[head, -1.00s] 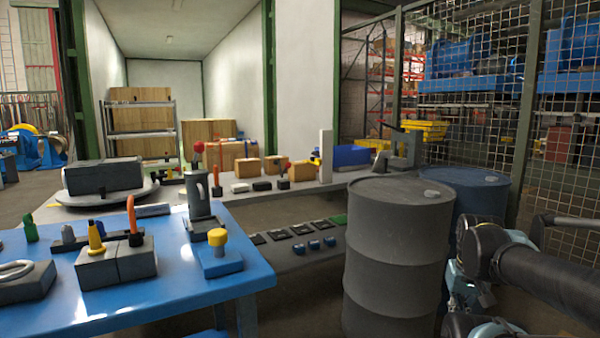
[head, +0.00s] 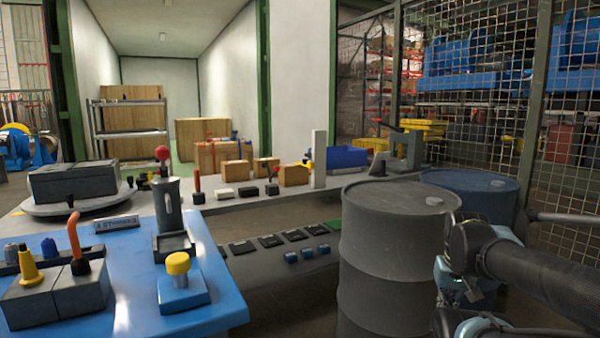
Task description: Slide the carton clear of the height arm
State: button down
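Several small brown cartons stand on the long grey bench: a left one (head: 237,174), a middle one (head: 266,165) and a right one (head: 294,175). The right carton is close to the left side of a tall white upright post (head: 319,160). I cannot tell whether they touch. No part is clearly recognisable as the height arm; the post may belong to it. My arm shows at the right edge, folded beside the drums and well away from the cartons. My gripper is not in view.
A blue table (head: 215,300) with levers and grey blocks fills the front left. A grey drum (head: 395,265) and a blue drum (head: 490,190) stand between my arm and the long bench (head: 240,205). Mesh fencing (head: 480,100) closes the right side.

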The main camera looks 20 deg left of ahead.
aim_at(291, 174)
jog(key=z, duration=0.05)
jog(key=i, duration=0.45)
jog(key=u, duration=1.35)
